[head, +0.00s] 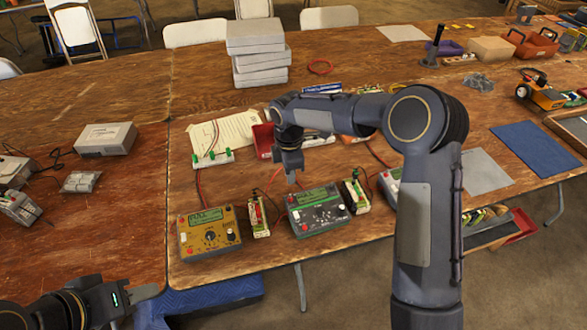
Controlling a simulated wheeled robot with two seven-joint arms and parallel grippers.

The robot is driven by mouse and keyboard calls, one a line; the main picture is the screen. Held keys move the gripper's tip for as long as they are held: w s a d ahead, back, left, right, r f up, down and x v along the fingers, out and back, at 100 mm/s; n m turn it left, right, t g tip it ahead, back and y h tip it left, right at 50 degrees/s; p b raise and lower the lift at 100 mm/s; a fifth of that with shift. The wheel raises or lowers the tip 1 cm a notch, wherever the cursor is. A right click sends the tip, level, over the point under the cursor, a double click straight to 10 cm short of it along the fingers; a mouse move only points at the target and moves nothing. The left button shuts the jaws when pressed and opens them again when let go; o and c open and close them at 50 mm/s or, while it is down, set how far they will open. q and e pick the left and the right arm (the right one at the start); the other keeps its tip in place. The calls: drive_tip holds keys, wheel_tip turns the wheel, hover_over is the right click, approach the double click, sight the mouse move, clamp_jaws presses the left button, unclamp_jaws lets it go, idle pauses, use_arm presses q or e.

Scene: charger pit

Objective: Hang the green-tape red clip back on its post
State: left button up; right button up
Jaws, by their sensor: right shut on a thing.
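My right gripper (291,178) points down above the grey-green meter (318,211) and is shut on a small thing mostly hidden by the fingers. A red lead (270,180) rises to it, so it appears to be the red clip; I cannot make out its green tape. A white post rack (213,160) with green tops stands to the left of this gripper, with a red lead hanging from it. My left gripper (135,297) is low at the bottom left, away from these things; its finger gap is unclear.
A yellow meter (209,232) and small battery-like packs (259,217) line the table's front. A paper sheet (232,132) lies behind the rack, beside a red bin (263,138). Stacked grey boxes (258,55) stand behind. Bare wood lies left of the rack.

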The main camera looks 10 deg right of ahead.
drive_tip(key=shift+f, duration=0.4)
drive_tip(key=shift+f+b, duration=2.2)
drive_tip(key=shift+f, duration=1.15)
drive_tip(key=shift+f, duration=0.15)
drive_tip(key=o, duration=0.8)
drive_tip(key=shift+o, duration=0.2)
drive_tip(key=shift+o, duration=1.1)
